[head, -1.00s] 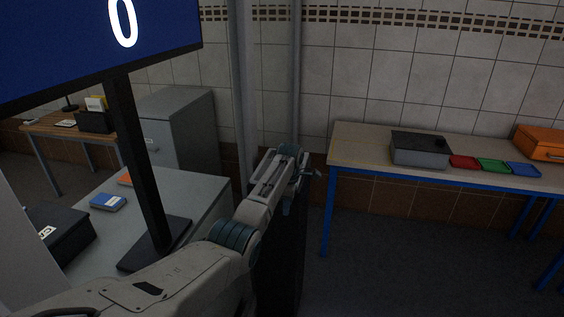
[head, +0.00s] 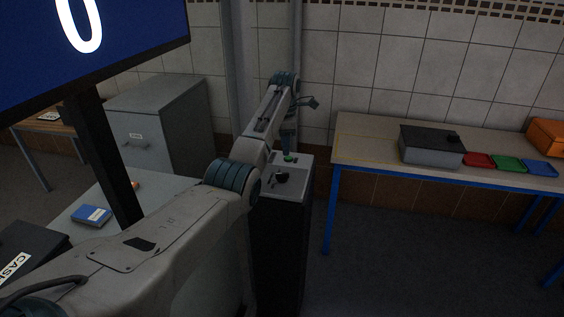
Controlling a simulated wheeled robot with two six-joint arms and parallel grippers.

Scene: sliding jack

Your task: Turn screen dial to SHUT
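The blue screen (head: 130,45) shows a white 0 at the upper left, with its left and top parts cut off. A dark pedestal (head: 278,240) with a grey top stands in the middle. On its top are a small black knob (head: 282,177), which looks like the dial, and a green button (head: 290,157) behind it. Any markings are too small to read. My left gripper (head: 289,147) points down just above the green button, behind the knob and apart from it. Its fingers are too small and dark to tell whether they are open. My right gripper is not in view.
A table (head: 370,150) at the right holds a grey box (head: 430,150), red, green and blue trays and an orange case (head: 546,136). A filing cabinet (head: 160,125) stands behind the screen post. A black box (head: 30,245) and blue book (head: 92,215) are at the left.

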